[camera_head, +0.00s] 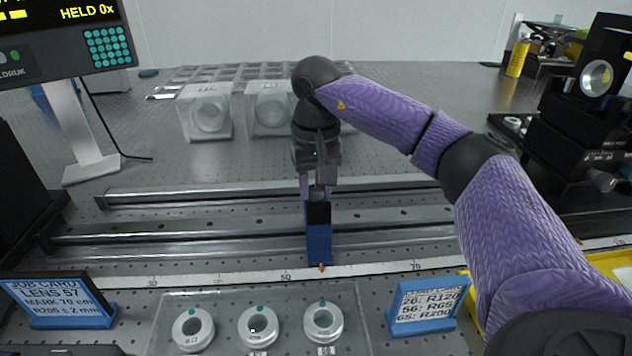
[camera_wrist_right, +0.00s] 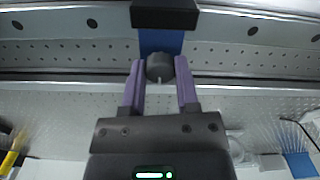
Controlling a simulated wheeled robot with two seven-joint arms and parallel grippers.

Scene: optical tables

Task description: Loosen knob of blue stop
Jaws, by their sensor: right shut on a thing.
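The blue stop (camera_head: 319,243) stands upright on the rail (camera_head: 230,247) at the middle of the head view, with a black block (camera_head: 318,213) at its top. In the right wrist view, its blue body (camera_wrist_right: 160,41) shows beneath the black block, with a dark round knob (camera_wrist_right: 160,68) on its side. My right gripper (camera_head: 316,194) reaches down behind the stop. Its two purple fingers (camera_wrist_right: 161,80) are shut on the knob, one on each side. In the head view, the knob is hidden behind the stop. My left gripper is out of view.
A ruler strip (camera_head: 230,278) runs along the front of the rail. A tray (camera_head: 225,301) with ringed lenses lies in front. A job card (camera_head: 58,298) stands at left and another card (camera_head: 428,304) at right. Clear blocks (camera_head: 204,111) stand behind. The rail beside the stop is free.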

